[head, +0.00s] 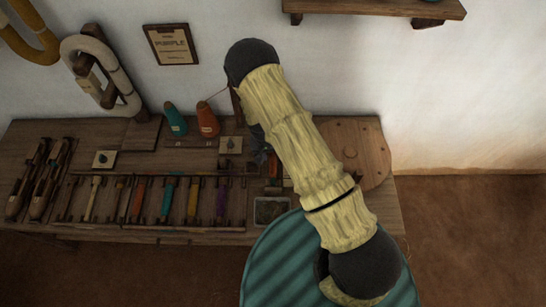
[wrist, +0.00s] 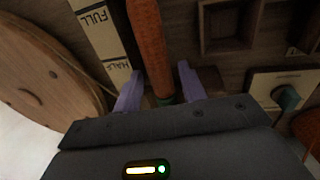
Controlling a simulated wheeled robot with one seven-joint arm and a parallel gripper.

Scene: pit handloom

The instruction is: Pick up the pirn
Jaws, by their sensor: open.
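The pirn (wrist: 150,40), a long orange-brown wound rod with a dark lower end, lies on the wooden bench in the wrist view. It runs from the top edge down between the two pale purple fingers of my gripper (wrist: 158,80). The fingers are open, one on each side of it, and the left one looks nearer. I cannot tell whether they touch it or how far above the bench they are. In the head view my pale-sleeved arm reaches over the bench and hides most of the gripper and this pirn.
A board marked FULL and HALF (wrist: 103,40) lies close left of the pirn. A round wooden disc (head: 362,150) is at the bench's right. A wooden compartment box (wrist: 228,42) and a knob plate (wrist: 262,83) are to the right. Coloured pirns (head: 167,200) fill a rack.

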